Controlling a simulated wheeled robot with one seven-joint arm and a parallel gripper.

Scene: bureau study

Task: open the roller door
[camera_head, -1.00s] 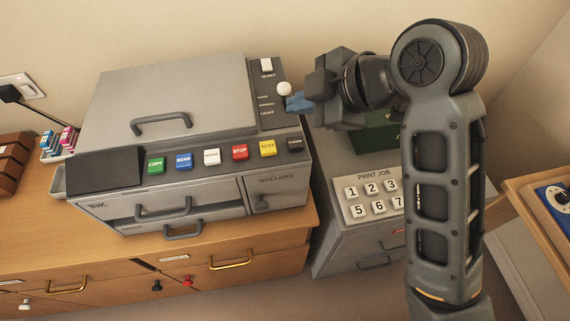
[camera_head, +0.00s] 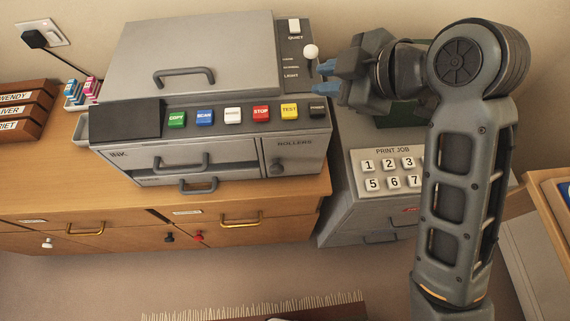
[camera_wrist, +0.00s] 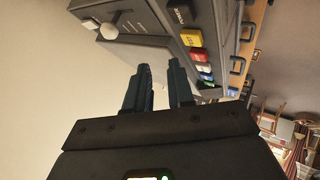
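The roller door (camera_head: 292,160), marked ROLLERS, is a grey panel at the right end of the copier's front. It looks shut, and a small dark knob (camera_head: 277,167) sits on its left side. My gripper (camera_head: 322,81) is above and to the right of the door, beside the white ball-topped lever (camera_head: 311,52) on the copier's upper right. Its two blue-grey fingers are apart with nothing between them. In the wrist view the fingers (camera_wrist: 160,85) also show a gap, with the copier's coloured buttons beyond.
The grey copier (camera_head: 110,150) stands on a wooden cabinet (camera_head: 110,210) with brass-handled drawers. The ink drawer handle (camera_head: 180,163) juts out left of the door. A grey print job keypad unit (camera_head: 345,205) stands close on the right. Open floor lies in front.

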